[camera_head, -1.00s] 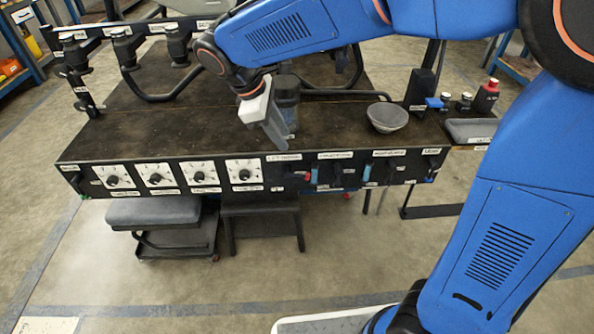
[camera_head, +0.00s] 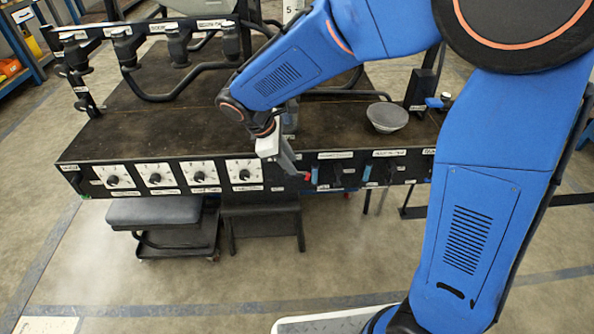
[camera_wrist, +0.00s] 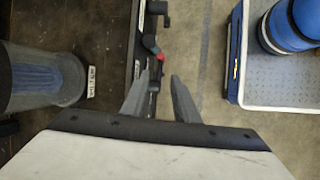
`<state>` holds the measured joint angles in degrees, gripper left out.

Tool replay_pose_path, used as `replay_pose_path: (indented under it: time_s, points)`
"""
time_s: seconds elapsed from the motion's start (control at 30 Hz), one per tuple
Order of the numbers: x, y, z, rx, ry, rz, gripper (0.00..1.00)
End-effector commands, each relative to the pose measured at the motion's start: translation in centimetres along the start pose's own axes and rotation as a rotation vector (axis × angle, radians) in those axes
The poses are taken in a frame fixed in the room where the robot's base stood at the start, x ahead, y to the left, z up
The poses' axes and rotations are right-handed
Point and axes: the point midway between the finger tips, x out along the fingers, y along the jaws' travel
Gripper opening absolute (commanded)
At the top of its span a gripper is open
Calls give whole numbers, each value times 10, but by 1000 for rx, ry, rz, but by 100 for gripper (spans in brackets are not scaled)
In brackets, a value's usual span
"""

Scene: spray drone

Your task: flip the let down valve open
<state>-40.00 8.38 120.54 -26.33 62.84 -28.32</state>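The black bench (camera_head: 190,130) has valves along the right part of its front panel. My gripper (camera_head: 292,168) is at the front edge, over the leftmost valve station, and hides its label. A small red handle (camera_head: 307,176) shows just right of the fingertips; I cannot read which valve it belongs to. A small dark part shows between the fingers; I see no clear contact.
Two more valve stations with blue-marked fittings (camera_head: 367,173) lie to the right, and dial knobs (camera_head: 243,173) to the left. A grey bowl (camera_head: 387,117) stands on the bench top. A dark cylinder (camera_wrist: 38,78) stands close left in the wrist view.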

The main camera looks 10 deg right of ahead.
Motion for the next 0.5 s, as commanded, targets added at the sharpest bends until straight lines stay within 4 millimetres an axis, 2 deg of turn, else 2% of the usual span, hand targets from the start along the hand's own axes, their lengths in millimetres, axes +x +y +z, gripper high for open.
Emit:
replay_pose_path:
  time_s: [0.1,0.2,0.33,0.5]
  points:
    - [22,0,1,-1,-3,-2,27]
    - [35,0,0,0,-1,-1,27]
    - [49,0,0,0,-1,-1,27]
    - [57,0,0,0,-1,0,27]
